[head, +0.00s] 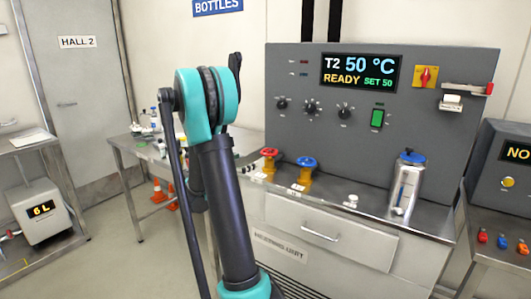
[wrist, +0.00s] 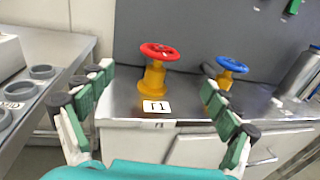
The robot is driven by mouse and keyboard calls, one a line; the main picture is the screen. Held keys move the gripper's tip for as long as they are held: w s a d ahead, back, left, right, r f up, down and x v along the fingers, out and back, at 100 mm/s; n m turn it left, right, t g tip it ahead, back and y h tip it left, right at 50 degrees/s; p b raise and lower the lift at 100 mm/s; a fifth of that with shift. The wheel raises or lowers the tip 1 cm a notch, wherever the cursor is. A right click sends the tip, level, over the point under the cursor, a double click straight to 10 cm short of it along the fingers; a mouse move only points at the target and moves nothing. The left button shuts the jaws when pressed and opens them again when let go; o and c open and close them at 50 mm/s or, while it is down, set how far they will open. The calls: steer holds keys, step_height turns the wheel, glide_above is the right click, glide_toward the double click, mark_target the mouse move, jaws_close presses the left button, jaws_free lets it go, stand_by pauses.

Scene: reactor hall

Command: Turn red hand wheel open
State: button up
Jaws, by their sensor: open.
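The red hand wheel (wrist: 159,51) sits on a yellow valve body (wrist: 154,77) on the steel bench, with a T1 label in front of it. In the head view the same red wheel (head: 270,152) stands just right of my arm. My gripper (wrist: 158,80) is open and empty. In the wrist view its fingers are spread left and right, with the red wheel beyond and between them, apart from both. In the head view my arm largely hides the gripper.
A blue hand wheel (wrist: 232,64) on a similar yellow valve stands right of the red one, near my right finger in the picture. A grey panel (head: 400,130) rises behind. A metal flask (head: 405,185) stands further right. A rack with round holes (wrist: 30,85) is at left.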

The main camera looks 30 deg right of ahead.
mark_target(269, 150)
steer(key=w+d, duration=0.1)
steer(key=d, duration=0.8)
steer(key=w+d, duration=0.1)
steer(key=d, duration=0.3)
steer(key=shift+w+d, duration=0.3)
steer(key=shift+d, duration=0.05)
steer(key=c, duration=1.2)
steer(key=shift+o, duration=0.2)
